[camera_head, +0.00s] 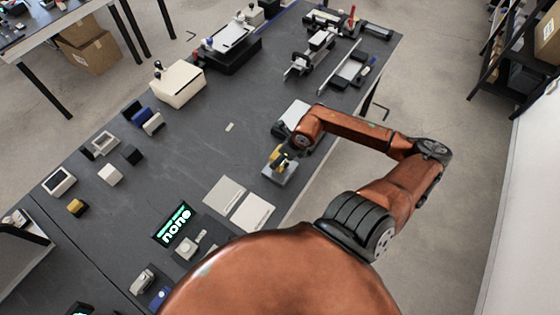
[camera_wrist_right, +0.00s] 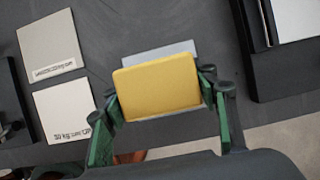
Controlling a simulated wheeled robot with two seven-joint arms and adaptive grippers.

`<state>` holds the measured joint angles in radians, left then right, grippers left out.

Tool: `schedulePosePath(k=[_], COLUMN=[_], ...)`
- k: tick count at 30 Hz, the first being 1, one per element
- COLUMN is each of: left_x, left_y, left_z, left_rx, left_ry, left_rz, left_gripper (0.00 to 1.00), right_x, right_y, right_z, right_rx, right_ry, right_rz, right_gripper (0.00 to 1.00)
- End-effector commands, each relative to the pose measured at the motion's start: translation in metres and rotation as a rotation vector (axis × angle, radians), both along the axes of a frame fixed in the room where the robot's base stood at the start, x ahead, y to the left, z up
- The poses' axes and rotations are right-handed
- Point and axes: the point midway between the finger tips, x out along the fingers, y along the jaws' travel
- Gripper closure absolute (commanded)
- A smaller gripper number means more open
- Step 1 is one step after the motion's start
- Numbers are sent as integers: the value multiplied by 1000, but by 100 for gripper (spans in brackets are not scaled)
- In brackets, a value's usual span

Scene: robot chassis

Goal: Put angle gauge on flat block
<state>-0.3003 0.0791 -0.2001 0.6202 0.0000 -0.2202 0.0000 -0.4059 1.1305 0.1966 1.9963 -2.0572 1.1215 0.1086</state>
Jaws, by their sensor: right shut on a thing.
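My right gripper (camera_head: 284,153) is over the right edge of the dark table. In the right wrist view my right gripper (camera_wrist_right: 165,112) has its green fingers shut on the sides of a yellow block-shaped piece, which I take as the angle gauge (camera_wrist_right: 157,86). The angle gauge also shows in the head view (camera_head: 275,158). A light grey flat block (camera_head: 279,175) lies directly beneath it. In the right wrist view the flat block (camera_wrist_right: 172,50) sticks out past the gauge's far edge and is otherwise mostly hidden. I cannot tell whether gauge and block touch. My left gripper is not in view.
Two pale square plates (camera_head: 224,194) (camera_head: 253,212) lie left of and nearer than the flat block. A dark holder with a white sheet (camera_head: 295,113) stands just beyond it. A glowing sign (camera_head: 173,223) and several small boxes (camera_head: 110,175) lie farther left. The table middle is mostly clear.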

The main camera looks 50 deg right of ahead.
Motion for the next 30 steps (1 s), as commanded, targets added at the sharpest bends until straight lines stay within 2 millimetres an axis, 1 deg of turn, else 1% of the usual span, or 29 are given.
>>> schedulePosePath(k=[1, 4, 15, 16, 23, 30], left_x=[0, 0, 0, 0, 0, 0], left_y=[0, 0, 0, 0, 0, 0], left_z=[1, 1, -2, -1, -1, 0], left_rx=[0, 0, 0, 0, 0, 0], left_ry=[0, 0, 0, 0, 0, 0], left_rz=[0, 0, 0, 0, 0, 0], left_gripper=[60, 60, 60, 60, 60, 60], right_x=[-1, -1, -1, -1, -1, -1], right_y=[1, 2, 1, 1, 1, 1], right_z=[-8, -21, -27, -27, -26, -26], right_rx=[5, 3, 1, 1, 1, 1], right_ry=[1, 1, 2, 2, 2, 2], right_rz=[-2, -1, 0, 0, 0, 0], right_gripper=[76, 76, 76, 45, 29, 29])
